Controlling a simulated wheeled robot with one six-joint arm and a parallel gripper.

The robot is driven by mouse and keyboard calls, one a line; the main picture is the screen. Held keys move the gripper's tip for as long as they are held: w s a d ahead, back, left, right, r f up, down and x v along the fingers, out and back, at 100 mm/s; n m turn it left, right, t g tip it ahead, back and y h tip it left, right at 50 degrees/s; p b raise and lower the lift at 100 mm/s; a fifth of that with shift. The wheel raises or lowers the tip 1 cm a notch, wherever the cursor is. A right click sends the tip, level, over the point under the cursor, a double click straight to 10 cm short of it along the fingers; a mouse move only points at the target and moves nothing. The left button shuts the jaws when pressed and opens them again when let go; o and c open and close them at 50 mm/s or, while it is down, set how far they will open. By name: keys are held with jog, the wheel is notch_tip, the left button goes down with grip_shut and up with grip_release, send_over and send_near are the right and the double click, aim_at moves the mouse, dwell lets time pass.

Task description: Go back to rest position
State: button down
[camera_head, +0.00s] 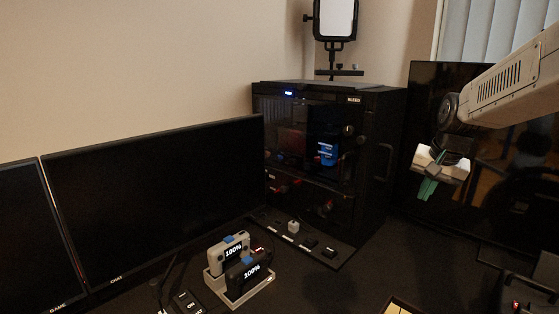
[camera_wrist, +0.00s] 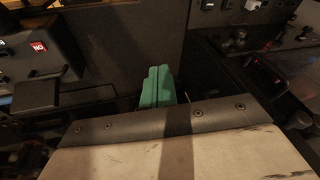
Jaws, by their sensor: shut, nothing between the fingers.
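My gripper (camera_head: 427,188) hangs from my pale arm at the right of the head view, in front of a dark monitor. Its green fingers are together with nothing between them. In the wrist view the green fingers (camera_wrist: 157,87) show shut at the middle, beyond the pale gripper body. The gripper appears raised above the desk and apart from the things around it.
A black cabinet (camera_head: 375,150) with a glass front stands left of my gripper. A large monitor (camera_head: 150,190) stands further left. Two devices reading 100% sit in a grey dock (camera_head: 245,291) on the dark desk. Another monitor (camera_head: 418,95) stands behind my arm.

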jog(key=s+a+n+g, duration=0.1)
jog(key=s+a+n, duration=0.1)
jog(key=s, duration=0.9)
jog(key=s+a+f+n, duration=0.1)
jog(key=s+a, duration=0.3)
jog(key=s, duration=0.7)
jog(key=s+a+n+g, duration=0.1)
jog(key=s+a+n, duration=0.2)
jog(key=s, duration=0.7)
jog(key=shift+s+a+f+n+g, duration=0.3)
jog(key=shift+s+a, duration=0.1)
jog(key=shift+a, duration=0.1)
